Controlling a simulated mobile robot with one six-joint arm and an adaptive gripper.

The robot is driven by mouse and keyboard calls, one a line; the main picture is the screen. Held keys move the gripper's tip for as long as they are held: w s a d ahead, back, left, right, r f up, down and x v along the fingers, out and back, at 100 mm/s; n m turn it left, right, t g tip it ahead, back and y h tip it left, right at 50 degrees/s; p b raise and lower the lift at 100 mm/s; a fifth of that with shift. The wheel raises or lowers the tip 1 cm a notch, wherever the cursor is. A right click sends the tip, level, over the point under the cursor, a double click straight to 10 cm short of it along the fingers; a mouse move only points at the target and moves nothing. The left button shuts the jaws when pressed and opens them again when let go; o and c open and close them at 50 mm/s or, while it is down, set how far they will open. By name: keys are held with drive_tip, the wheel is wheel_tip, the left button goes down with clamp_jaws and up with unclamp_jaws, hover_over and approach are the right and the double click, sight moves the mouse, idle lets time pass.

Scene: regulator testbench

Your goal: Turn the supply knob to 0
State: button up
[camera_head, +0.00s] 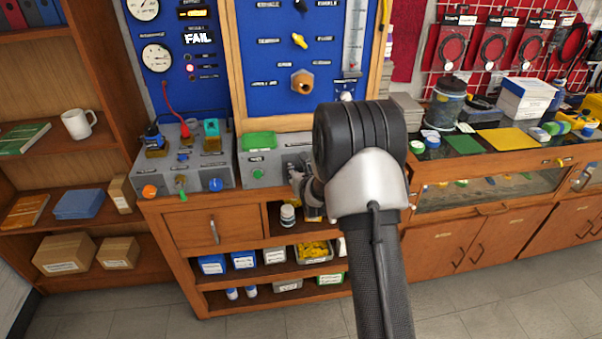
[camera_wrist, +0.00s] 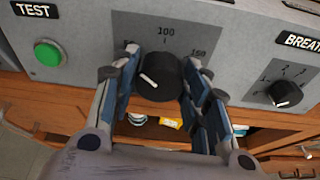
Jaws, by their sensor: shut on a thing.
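A black round knob (camera_wrist: 168,86) stands on the grey panel under dial marks, of which 100 is clear and the side ones are partly covered. Its white pointer line points left and slightly up in the wrist view. The knob's name label is not visible. My gripper (camera_wrist: 160,74) is shut on this knob, with one finger on each side. In the head view my gripper (camera_head: 297,174) is at the front of the grey panel (camera_head: 276,158), and my arm hides the panel's right part and the knob.
A green TEST button (camera_wrist: 49,53) is left of the gripped knob. A smaller black knob (camera_wrist: 286,93) under a label starting BREATH is on the right. A drawer (camera_head: 216,228) and open shelves lie below. A blue gauge board with a FAIL display (camera_head: 199,38) stands behind.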

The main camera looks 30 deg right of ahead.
drive_tip(key=o, duration=1.1)
drive_tip(key=v, duration=1.2)
drive_tip(key=shift+c, duration=0.3)
